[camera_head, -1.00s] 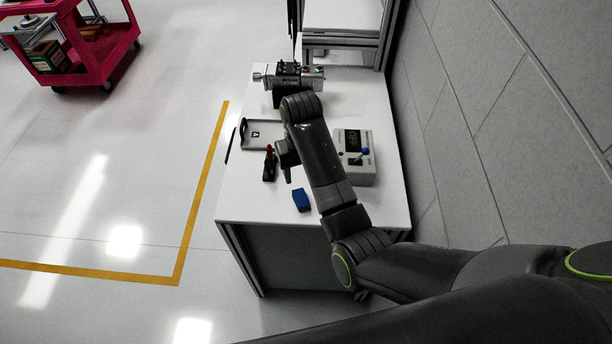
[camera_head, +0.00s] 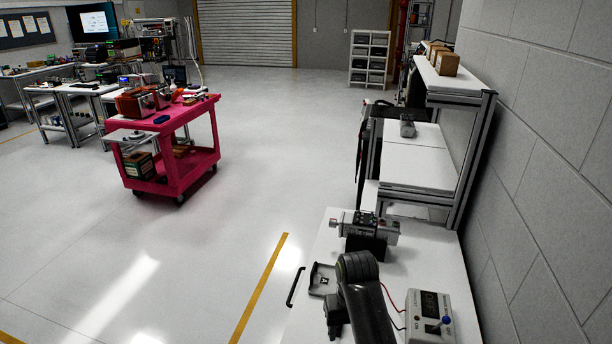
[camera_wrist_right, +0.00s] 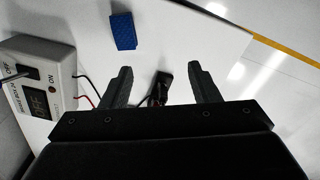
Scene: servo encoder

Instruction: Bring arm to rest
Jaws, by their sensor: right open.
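My right arm reaches over the white table (camera_head: 312,262) from the bottom of the head view, with its dark wrist links at the front. My right gripper shows in the right wrist view (camera_wrist_right: 162,80) with its two black fingers wide apart. A small black and red item (camera_wrist_right: 158,90) shows between the fingers; whether it touches them I cannot tell, but the gap is much wider than it. A blue block (camera_wrist_right: 123,30) lies on the table beyond the fingers. My left gripper is in neither view.
A grey power box (camera_head: 430,318) with a display and wires stands right of my arm. A wall (camera_head: 540,170) borders the right side. A pink cart (camera_head: 165,160) stands on open floor.

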